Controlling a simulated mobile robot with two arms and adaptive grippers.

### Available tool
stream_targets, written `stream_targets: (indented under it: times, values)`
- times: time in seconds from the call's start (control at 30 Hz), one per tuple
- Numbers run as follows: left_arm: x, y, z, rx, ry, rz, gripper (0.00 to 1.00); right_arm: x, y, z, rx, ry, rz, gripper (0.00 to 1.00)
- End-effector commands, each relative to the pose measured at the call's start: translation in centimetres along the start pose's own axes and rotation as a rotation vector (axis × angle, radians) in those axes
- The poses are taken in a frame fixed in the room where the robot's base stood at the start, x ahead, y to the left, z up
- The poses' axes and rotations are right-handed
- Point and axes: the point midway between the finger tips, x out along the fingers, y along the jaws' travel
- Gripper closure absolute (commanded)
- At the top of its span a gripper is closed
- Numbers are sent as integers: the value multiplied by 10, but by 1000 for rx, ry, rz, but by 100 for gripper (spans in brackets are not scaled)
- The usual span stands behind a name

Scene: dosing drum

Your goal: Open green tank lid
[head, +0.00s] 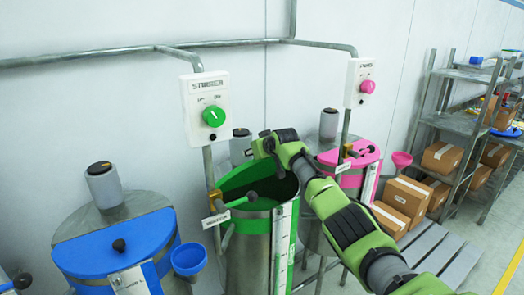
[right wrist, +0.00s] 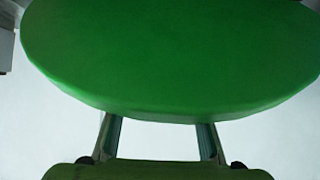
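The green tank (head: 247,255) stands in the middle of the head view, with a dark opening at its top. Its green lid (head: 240,178) appears tilted up at the back of the opening. The lid fills the upper part of the right wrist view as a green surface with a rounded edge (right wrist: 165,60). My right gripper (head: 263,145) is above the tank's rear rim, next to the raised lid. In the right wrist view its two fingers (right wrist: 158,130) are spread apart, their tips by the lid's edge; contact cannot be told.
A blue-lidded tank (head: 115,245) stands to the left and a pink-lidded tank (head: 350,158) to the right. A control box with a green knob (head: 213,116) is on the wall pipe. Cardboard boxes (head: 405,197) and shelves (head: 470,122) are at the right.

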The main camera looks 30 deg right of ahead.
Motion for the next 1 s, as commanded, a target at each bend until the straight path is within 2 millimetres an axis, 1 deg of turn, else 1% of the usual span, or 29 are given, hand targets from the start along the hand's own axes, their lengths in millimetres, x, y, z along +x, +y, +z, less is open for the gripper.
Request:
stream_targets:
  times: [0.37, 0.8, 1.0]
  values:
    - [0, 0, -1, 0, 1, 0, 60, -38, 0, 1, -4, -2, 1, 60]
    - [0, 0, -1, 0, 1, 0, 60, -91, -3, 3, -4, -7, -2, 60]
    - [0, 0, -1, 0, 1, 0, 60, -102, -4, 3, -3, -9, -2, 60]
